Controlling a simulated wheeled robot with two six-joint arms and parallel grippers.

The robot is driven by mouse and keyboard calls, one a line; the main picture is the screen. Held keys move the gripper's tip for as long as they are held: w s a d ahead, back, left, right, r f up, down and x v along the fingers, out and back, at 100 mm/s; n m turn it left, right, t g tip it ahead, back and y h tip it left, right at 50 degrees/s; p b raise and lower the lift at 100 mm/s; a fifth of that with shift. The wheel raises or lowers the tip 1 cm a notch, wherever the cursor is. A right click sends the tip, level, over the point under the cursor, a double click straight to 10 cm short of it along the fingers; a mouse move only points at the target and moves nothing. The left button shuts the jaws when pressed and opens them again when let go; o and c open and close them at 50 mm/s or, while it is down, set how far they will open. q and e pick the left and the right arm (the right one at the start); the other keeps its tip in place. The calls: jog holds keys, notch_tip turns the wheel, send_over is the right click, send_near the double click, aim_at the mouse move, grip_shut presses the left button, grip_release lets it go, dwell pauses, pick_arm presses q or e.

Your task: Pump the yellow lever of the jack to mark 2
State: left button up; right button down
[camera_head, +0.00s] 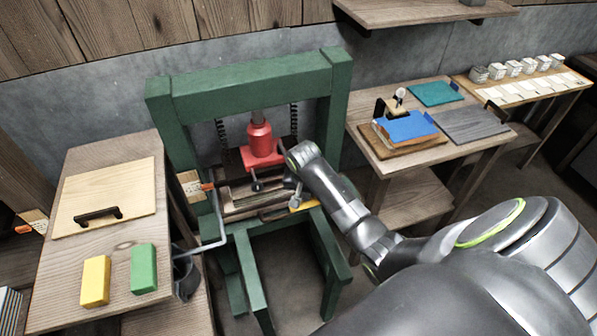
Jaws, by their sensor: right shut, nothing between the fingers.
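The red bottle jack (261,139) stands upright inside a green press frame (250,84). A short yellow piece (304,206), which looks like the jack's lever, shows low at the right of the press bed. My right arm reaches in from the right, and its wrist hides part of the area beside the jack. My right gripper (294,196) is small and partly hidden, shut and empty, close to the yellow piece; I cannot tell whether they touch. A pale card (190,184) with an orange pointer (207,186) is at the frame's left post; its marks are too small to read. My left gripper is out of view.
A left table (60,270) holds a board with a black handle (98,215), a yellow block (96,281) and a green block (144,268). A grey crank rod (218,225) sticks out at the press's left. Right tables hold a blue sheet (406,127) and several small blocks.

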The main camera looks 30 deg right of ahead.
jog(key=shift+f, duration=0.6)
jog(key=p+v, duration=0.4)
jog(key=shift+w+d, duration=0.3)
jog(key=shift+r, duration=0.4)
jog(key=shift+w+d+v, duration=0.15)
jog(key=shift+v, duration=0.95)
jog(key=shift+w+d+v, duration=0.15)
jog(key=shift+w+v, duration=0.05)
jog(key=shift+v, duration=0.9)
jog(key=shift+r, duration=0.1)
jog(key=shift+w+d+v, duration=0.15)
jog(key=shift+v, duration=0.85)
jog(key=shift+w+d+v, duration=0.1)
jog(key=shift+w+v, duration=0.05)
jog(key=shift+v, duration=0.8)
jog(key=shift+w+d+v, duration=0.15)
jog(key=shift+v, duration=0.85)
jog(key=shift+r, duration=0.1)
